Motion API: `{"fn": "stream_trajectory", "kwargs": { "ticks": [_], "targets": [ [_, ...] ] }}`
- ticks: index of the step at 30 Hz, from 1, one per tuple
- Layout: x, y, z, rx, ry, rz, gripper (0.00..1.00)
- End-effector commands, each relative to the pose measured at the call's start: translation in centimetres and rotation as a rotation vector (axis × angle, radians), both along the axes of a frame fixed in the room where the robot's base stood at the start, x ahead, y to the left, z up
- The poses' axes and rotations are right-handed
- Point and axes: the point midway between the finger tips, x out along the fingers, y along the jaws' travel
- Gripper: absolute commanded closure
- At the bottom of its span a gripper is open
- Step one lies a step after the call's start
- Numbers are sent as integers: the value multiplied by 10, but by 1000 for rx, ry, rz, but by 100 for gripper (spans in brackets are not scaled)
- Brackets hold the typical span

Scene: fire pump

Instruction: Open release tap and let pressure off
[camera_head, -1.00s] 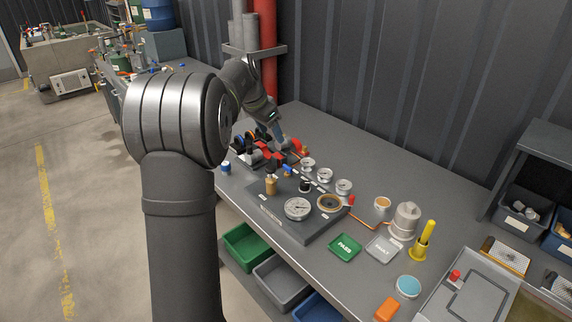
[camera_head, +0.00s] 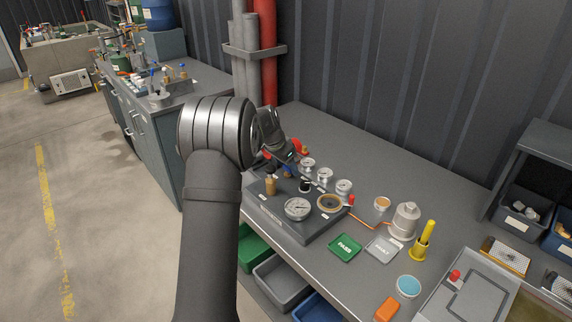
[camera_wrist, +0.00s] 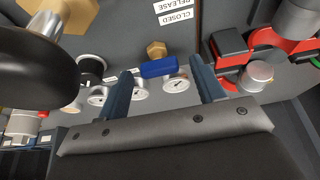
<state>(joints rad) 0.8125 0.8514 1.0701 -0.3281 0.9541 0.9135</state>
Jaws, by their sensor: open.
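The release tap shows in the wrist view as a blue lever (camera_wrist: 158,68) beside a brass hex fitting (camera_wrist: 156,49). A label (camera_wrist: 174,10) next to it reads "CLOSED" and "RELEASE". My gripper (camera_wrist: 160,77) is open and empty, with one finger on either side of the blue lever in that view. I cannot tell how far the fingertips are from it. In the head view my gripper (camera_head: 293,157) is above the far edge of the grey test block, and a bit of the blue lever (camera_head: 288,171) shows below it. The large pressure gauge (camera_head: 297,208) sits on the block.
A brass fitting (camera_head: 271,185) and a black knob (camera_head: 305,185) stand close to the tap. Several small gauges (camera_head: 325,175) line the block's far right side. Red and black parts (camera_wrist: 266,40) lie right of the tap in the wrist view.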

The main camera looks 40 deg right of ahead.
Motion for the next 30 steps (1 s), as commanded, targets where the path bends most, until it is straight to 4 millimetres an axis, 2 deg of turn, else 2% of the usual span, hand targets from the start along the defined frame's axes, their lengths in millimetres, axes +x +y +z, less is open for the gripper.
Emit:
{"fn": "stream_trajectory", "kwargs": {
  "ticks": [7,12,14,23,30],
  "targets": [
    [0,0,0,-1,0,0,40],
    [0,0,0,-1,0,0,74],
    [0,0,0,-1,0,0,83],
    [0,0,0,-1,-1,33,83],
    [-2,-1,1,-1,0,159,83]
  ]
}}
